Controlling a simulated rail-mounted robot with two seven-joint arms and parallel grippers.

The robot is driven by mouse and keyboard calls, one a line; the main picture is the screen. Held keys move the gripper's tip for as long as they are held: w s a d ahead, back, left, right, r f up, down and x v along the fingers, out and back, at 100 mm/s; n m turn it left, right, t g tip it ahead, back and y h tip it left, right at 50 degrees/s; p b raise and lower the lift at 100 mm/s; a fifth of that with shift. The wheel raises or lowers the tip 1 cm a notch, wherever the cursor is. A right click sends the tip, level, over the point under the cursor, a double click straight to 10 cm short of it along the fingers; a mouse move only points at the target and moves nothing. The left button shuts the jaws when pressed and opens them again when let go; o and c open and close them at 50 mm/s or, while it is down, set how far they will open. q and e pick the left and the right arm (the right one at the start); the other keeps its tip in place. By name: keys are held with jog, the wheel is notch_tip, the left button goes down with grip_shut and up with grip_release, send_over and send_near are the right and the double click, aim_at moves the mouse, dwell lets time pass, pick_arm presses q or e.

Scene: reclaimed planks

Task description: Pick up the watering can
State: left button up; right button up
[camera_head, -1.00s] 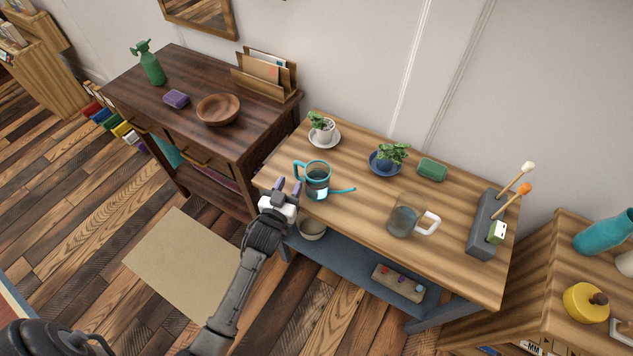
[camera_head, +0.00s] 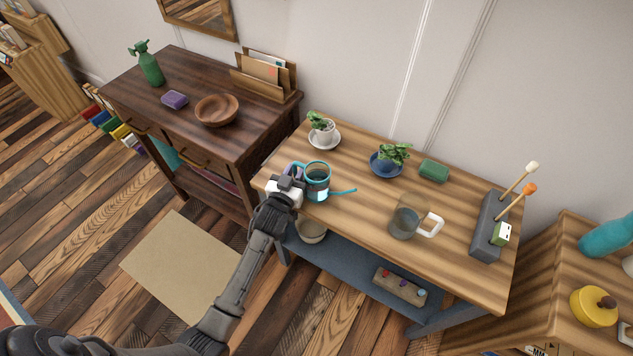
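The watering can (camera_head: 318,184) stands upright on the light wooden table (camera_head: 345,220), near its left end. It has a dark see-through body, a teal rim and handle, and a thin teal spout pointing right. My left gripper (camera_head: 294,173) is at the handle on the can's left side, with its fingers around or beside the handle. The white gripper body hides part of the handle, and I cannot tell whether the fingers touch or grip it. My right gripper is not in view.
A glass jug with a white handle (camera_head: 405,219) stands right of the can. Potted plants (camera_head: 322,128) (camera_head: 388,162) on saucers and a green block (camera_head: 433,170) are behind. A grey holder (camera_head: 487,227) stands at the right end. A darker cabinet (camera_head: 250,135) adjoins at left.

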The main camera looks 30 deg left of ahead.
pick_arm(q)
grip_shut()
jog(key=shift+r, duration=0.15)
dwell(0.4)
jog(key=shift+r+p, duration=0.3)
jog(key=shift+p, duration=0.15)
jog(key=shift+v, duration=0.9)
jog(key=p+v, duration=0.4)
jog(key=v, duration=1.2)
